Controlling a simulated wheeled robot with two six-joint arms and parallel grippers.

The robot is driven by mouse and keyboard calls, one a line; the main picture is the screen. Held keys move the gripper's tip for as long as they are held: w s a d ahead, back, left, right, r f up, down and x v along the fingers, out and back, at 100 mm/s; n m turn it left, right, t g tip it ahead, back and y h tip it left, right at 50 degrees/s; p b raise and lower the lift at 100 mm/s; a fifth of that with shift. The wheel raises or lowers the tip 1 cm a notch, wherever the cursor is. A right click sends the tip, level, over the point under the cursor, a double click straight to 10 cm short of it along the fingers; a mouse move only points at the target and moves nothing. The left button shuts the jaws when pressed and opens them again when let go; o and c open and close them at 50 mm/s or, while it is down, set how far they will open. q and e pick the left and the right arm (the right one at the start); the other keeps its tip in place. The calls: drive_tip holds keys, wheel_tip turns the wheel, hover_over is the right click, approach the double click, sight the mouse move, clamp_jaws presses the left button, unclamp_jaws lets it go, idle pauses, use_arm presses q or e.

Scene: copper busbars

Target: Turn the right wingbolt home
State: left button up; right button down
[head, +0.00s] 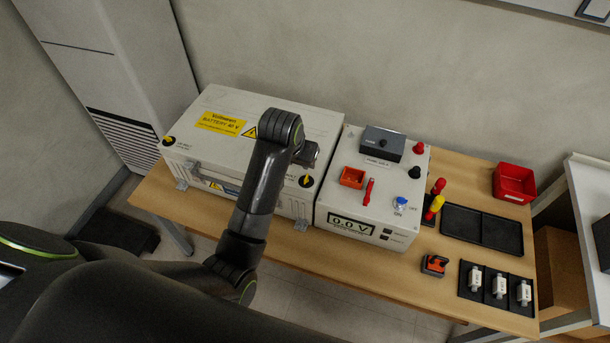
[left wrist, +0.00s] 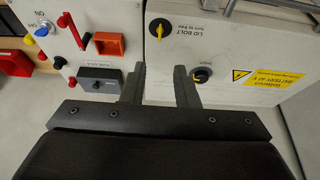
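The right wingbolt (head: 306,181) is a black round knob with a yellow wing at the front right corner of the white battery box (head: 225,150). In the left wrist view the wingbolt (left wrist: 160,28) shows near the top, beside its "LID BOLT" label, its wing pointing up and down the picture. My left gripper (head: 309,153) is above the box's right end, just behind the wingbolt. In the left wrist view its fingers (left wrist: 160,85) are apart with nothing between them, clear of the wingbolt. The left wingbolt (head: 168,141) is at the front left corner. My right gripper is out of view.
The control box (head: 360,205) stands close on the right, with a red lever (head: 369,190) and dark case (head: 383,144). Black trays (head: 482,230) and a red bin (head: 514,183) are farther right.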

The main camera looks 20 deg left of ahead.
sight(306, 178)
use_arm(q)
drive_tip(key=x, duration=1.5)
drive_tip(key=shift+w+f, duration=0.1)
drive_tip(key=shift+f, duration=0.05)
clamp_jaws()
